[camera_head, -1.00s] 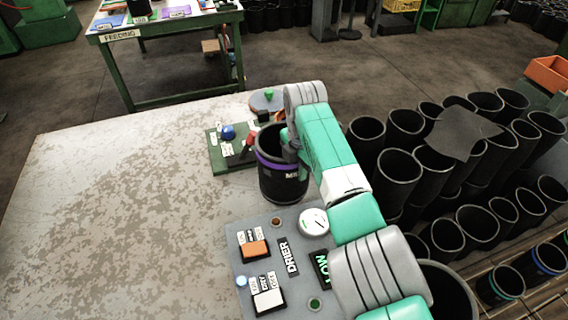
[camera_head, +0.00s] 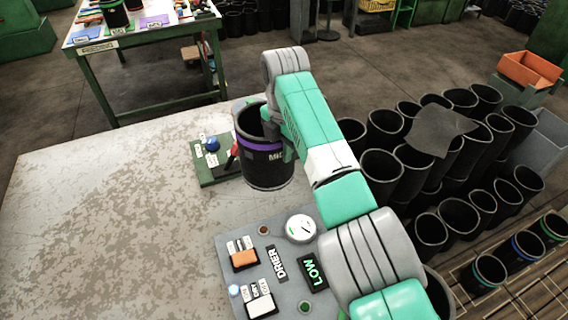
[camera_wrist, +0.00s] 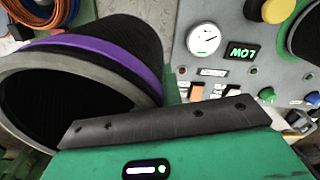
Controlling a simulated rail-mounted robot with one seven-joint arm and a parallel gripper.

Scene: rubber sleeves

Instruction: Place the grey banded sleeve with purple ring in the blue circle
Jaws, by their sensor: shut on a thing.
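The dark sleeve with a purple ring (camera_head: 262,145) is upright in the head view, its open mouth up and pale lettering on its side. My gripper (camera_head: 274,132) is shut on its wall at the right side of the rim. In the wrist view the sleeve (camera_wrist: 110,55) fills the upper left, with its grey rim and purple ring beside a dark gripper finger (camera_wrist: 165,122). The sleeve seems held above the worn table (camera_head: 100,200). I cannot make out a blue circle; blue patches show on the far feeding table (camera_head: 150,38).
A drier control panel (camera_head: 240,275) with gauge and switches lies in front of the sleeve. A green board (camera_head: 205,175) with a blue knob stands left of it. Several black sleeves (camera_head: 380,170) crowd the right. The table's left part is clear.

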